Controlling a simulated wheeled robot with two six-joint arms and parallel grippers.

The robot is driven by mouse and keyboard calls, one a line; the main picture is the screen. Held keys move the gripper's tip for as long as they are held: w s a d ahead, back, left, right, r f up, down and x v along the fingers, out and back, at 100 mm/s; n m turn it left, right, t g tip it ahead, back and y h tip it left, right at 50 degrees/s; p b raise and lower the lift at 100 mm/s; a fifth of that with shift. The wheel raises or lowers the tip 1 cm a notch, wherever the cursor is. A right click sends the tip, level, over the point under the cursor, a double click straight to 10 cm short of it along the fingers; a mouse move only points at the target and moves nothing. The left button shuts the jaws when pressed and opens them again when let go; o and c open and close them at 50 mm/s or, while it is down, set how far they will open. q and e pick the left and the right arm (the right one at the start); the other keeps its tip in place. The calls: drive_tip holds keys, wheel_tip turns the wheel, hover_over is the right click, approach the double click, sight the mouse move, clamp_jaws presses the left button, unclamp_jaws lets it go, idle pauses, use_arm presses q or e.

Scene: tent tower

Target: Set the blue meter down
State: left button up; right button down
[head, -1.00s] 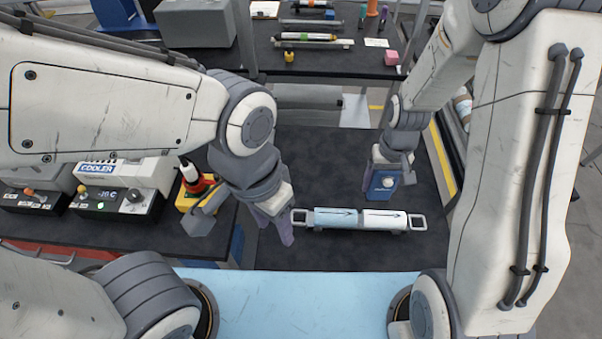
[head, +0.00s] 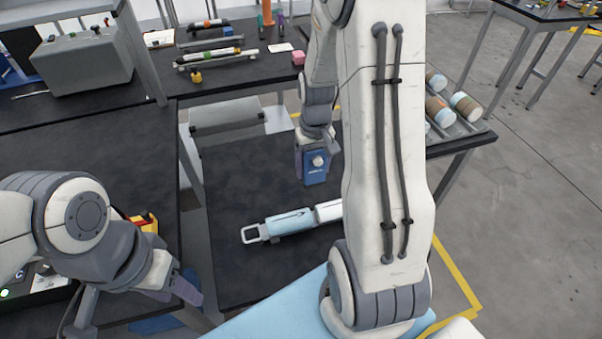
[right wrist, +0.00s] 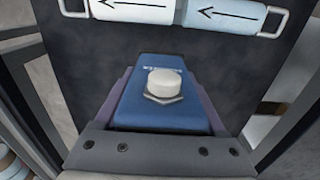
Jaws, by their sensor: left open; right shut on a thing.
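The blue meter (head: 316,168), a box with a pale round knob, is upright over the dark middle table (head: 235,185), beyond the capsule. My right gripper (head: 316,158) is shut on it, with fingers on both sides. In the right wrist view the meter (right wrist: 163,97) fills the space between the fingers. Its underside is hidden, so I cannot tell whether it touches the table. My left gripper (head: 178,288) is open and empty at the lower left, near the gap between the left and middle tables.
A white and light-blue capsule (head: 289,222) with end handles lies in front of the meter, partly behind my right arm. A grey box (head: 85,62) stands on the left. Several rolls (head: 437,108) lie on a rack at right. Bare table lies left of the meter.

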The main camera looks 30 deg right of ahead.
drive_tip(key=w+f, duration=0.1)
drive_tip(key=w, duration=0.1)
drive_tip(key=w+d+f, duration=0.1)
drive_tip(key=w+f, duration=0.1)
drive_tip(key=w, duration=0.1)
drive_tip(key=w+d+f+p, duration=0.1)
drive_tip(key=w+f, duration=0.1)
drive_tip(key=w, duration=0.1)
wheel_tip(320, 180, down, 3)
drive_tip(key=shift+f+p, duration=0.15)
drive_tip(key=shift+p, duration=0.3)
drive_tip(key=shift+w+f, duration=0.1)
drive_tip(key=shift+f, duration=0.2)
